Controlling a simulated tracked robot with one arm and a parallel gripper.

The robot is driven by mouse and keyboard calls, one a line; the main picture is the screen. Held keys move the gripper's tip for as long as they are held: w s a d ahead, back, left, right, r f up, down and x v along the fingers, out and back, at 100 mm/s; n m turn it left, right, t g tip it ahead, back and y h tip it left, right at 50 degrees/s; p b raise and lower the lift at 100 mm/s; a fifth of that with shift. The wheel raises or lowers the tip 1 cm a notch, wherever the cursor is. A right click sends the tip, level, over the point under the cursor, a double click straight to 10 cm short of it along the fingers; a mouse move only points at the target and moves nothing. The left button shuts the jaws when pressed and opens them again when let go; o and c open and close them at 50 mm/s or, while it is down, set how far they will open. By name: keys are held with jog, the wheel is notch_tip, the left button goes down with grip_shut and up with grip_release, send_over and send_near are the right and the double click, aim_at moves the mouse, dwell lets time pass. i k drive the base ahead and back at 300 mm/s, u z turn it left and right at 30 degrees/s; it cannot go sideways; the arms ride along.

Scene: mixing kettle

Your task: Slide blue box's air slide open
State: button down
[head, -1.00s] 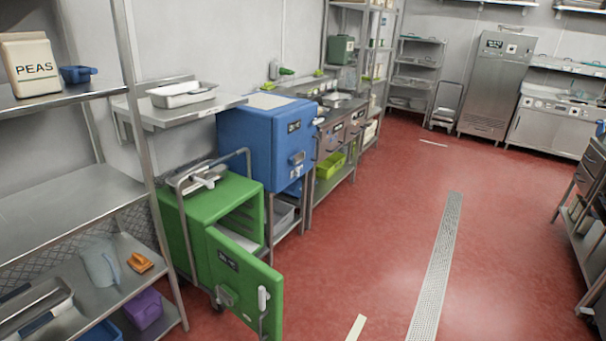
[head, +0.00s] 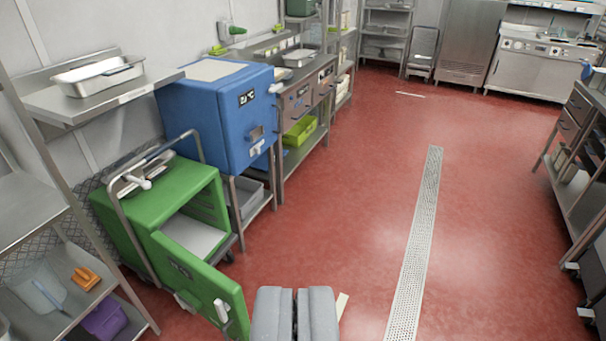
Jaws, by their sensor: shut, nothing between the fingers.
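The blue box (head: 205,112) stands on a metal stand left of the middle, its front door shut. On its front are a small dark display (head: 247,98) and, lower down, a grey metal fitting (head: 257,134) that may be the air slide; its position is too small to tell. A pale latch (head: 275,88) shows at the door's right edge. My gripper (head: 295,292) is at the bottom middle, its two grey fingers together and empty. It is over the red floor, well apart from the blue box.
A green box (head: 130,215) on wheels stands in front of the blue box, its green door (head: 205,285) swung open into the floor space. A wall shelf (head: 100,95) with a metal pan is at left. The red floor (head: 350,170) is clear around the drain grate (head: 415,240).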

aim_at(255, 149)
jog(key=z, duration=0.6)
jog(key=i, duration=2.6)
jog(key=u, duration=0.65)
jog(key=i, duration=0.85)
jog(key=u, duration=0.35)
